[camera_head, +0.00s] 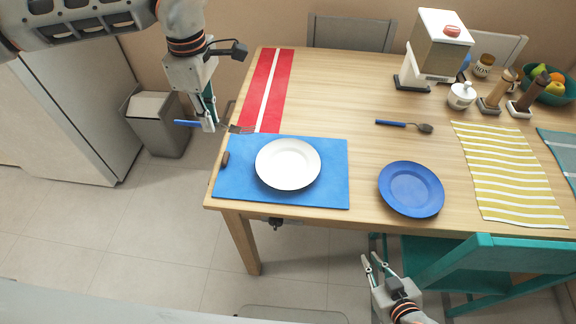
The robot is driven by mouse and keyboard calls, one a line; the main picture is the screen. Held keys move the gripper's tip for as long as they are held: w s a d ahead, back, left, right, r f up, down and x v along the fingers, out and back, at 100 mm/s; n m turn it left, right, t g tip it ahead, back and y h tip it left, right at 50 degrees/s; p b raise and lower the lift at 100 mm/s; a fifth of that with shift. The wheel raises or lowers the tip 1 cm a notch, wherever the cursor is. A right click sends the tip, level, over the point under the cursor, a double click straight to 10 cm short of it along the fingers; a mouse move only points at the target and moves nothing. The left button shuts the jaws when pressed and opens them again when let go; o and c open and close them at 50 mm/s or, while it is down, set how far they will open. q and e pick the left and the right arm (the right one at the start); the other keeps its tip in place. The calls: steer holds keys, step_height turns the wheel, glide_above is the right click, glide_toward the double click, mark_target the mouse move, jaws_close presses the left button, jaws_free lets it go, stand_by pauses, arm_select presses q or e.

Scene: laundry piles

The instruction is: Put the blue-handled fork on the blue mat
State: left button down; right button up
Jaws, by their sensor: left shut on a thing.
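My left gripper (209,122) is shut on the blue-handled fork, near the table's left edge. The fork's blue handle (186,123) sticks out to the left of the fingers and its metal head (240,129) points right, toward the table. The blue mat (333,190) lies at the table's front left corner, to the lower right of the gripper. A white plate (288,163) sits on the mat. My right gripper (377,265) is in front of the table, open and empty, with its fingers apart.
A small brown object (225,158) lies on the mat's left side. A red striped runner (267,92) lies behind the mat. A blue plate (411,189) and blue-handled spoon (404,125) lie to the right. A teal chair (490,262) stands in front, right.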

mark_target(245, 162)
arm_select(q)
steer(key=w+d+r+n+b, duration=0.1)
steer(key=w+d+n, duration=0.1)
steer(key=n, duration=0.7)
steer(key=w+d+r+n, duration=0.1)
steer(key=w+d+n, duration=0.2)
steer(key=n, duration=0.6)
steer(key=f, duration=1.9)
steer(key=shift+s+a+f+b, duration=0.2)
steer(key=shift+a+f+b, duration=0.05)
steer(key=shift+f+b, duration=0.15)
steer(key=shift+f, duration=0.15)
steer(key=c, duration=2.1)
jaws_free()
step_height(245, 162, up, 12)
steer(key=shift+r, duration=0.2)
